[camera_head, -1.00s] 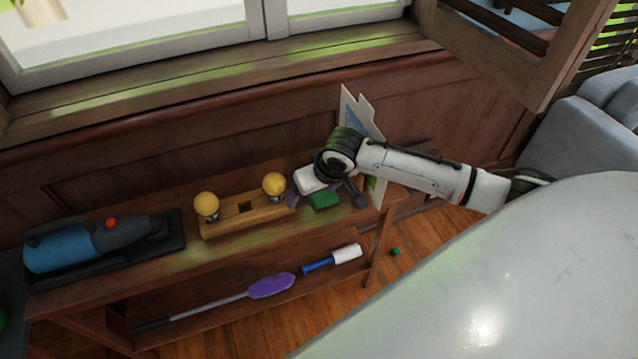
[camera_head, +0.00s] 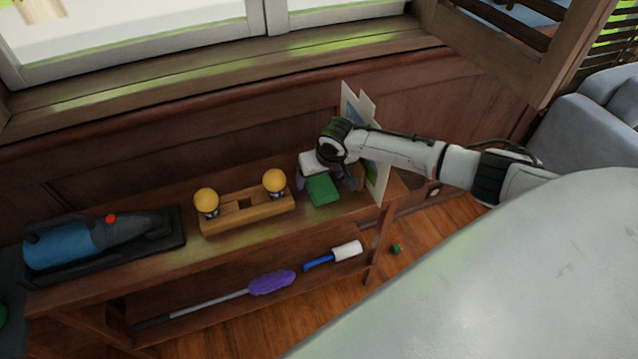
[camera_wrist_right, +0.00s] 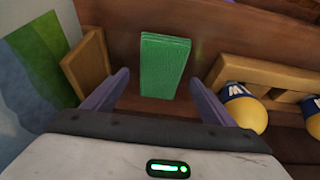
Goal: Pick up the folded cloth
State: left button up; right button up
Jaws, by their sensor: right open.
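The folded cloth is a green, flat, rectangular stack (camera_head: 322,190) on the top shelf of the wooden bookcase, between the wooden holder and the picture boards. In the right wrist view the cloth (camera_wrist_right: 165,66) lies ahead, between the lines of the two purple fingers. My right gripper (camera_wrist_right: 158,95) is open and empty, with a finger on either side of the cloth's near end. In the head view the right gripper (camera_head: 305,179) is partly hidden by its own wrist. I cannot tell its exact height over the cloth. My left gripper is not in view.
A wooden holder (camera_head: 247,214) with two yellow-topped bottles stands left of the cloth. Picture boards (camera_head: 378,180) stand upright close on the right. A blue handheld vacuum (camera_head: 72,243) is at far left. A purple duster (camera_head: 272,282) lies on the lower shelf. The wall is behind.

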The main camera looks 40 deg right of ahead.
aim_at(320, 182)
jog(key=shift+w+f, duration=0.15)
jog(key=shift+f, duration=0.3)
jog(key=c, duration=1.1)
jog(key=shift+r, duration=0.1)
notch_tip(320, 182, up, 10)
